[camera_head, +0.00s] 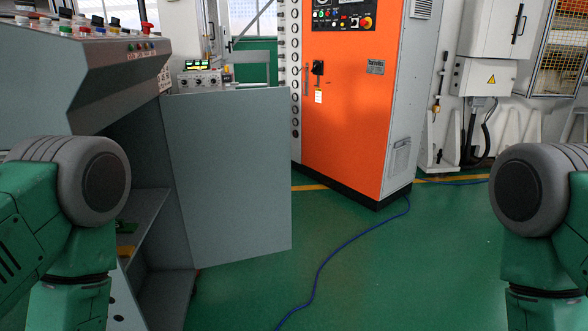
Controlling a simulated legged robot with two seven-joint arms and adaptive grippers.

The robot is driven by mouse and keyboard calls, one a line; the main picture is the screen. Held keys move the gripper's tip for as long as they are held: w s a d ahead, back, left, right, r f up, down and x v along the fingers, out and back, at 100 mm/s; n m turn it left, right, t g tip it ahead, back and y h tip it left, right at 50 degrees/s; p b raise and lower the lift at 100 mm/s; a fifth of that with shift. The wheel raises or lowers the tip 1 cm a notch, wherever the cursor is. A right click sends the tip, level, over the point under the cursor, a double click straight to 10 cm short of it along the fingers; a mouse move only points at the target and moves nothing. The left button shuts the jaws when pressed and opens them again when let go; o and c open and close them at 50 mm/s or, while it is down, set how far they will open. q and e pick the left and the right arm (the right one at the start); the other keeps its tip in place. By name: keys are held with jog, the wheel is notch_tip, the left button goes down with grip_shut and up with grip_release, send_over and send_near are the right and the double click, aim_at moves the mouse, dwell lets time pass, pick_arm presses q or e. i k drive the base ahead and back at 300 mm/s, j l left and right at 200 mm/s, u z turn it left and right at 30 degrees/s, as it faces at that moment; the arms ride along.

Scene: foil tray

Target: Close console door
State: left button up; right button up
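The console (105,75) is a grey cabinet at the left, with buttons along its sloped top. Its door (230,175) is a flat grey panel that stands open, swung out to the right from the cabinet. The open interior shows a shelf (135,222) with small green and yellow items on it. My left arm is at the lower left, partly in front of the console, and my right arm is at the lower right over the floor. Both grippers are outside the view.
An orange control cabinet (345,110) stands behind the door to the right. A blue cable (318,275) runs across the green floor from it. Grey wall boxes (485,75) and a mesh guard (558,60) are at the back right. The floor between door and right arm is clear except for the cable.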

aim_at(229, 151)
jog(key=i+l+z, duration=0.15)
jog(key=i+z, duration=0.3)
jog(key=i, duration=0.55)
jog(key=i+j+z, duration=0.2)
jog(key=i+z, duration=0.25)
jog(key=i, duration=0.6)
jog(key=i+u, duration=0.3)
jog(key=i+l+u, duration=0.3)
jog(key=i, duration=0.2)
jog(key=i+l+u, duration=0.1)
jog(key=i+u, duration=0.45)
jog(key=u, duration=0.2)
jog(key=i+l+u, duration=0.15)
jog(key=u, duration=0.3)
jog(key=i+l+u, duration=0.2)
jog(key=u, duration=0.25)
jog(key=i+l+u, duration=0.2)
jog(key=u, duration=0.2)
jog(key=i+l+u, duration=0.1)
jog(key=l+u, duration=0.35)
jog(key=i+l+u, duration=0.2)
jog(key=u, duration=0.3)
jog(key=i+l+u, duration=0.15)
jog(key=l+u, duration=0.3)
jog(key=i+l+u, duration=0.1)
jog(key=l+u, duration=0.9)
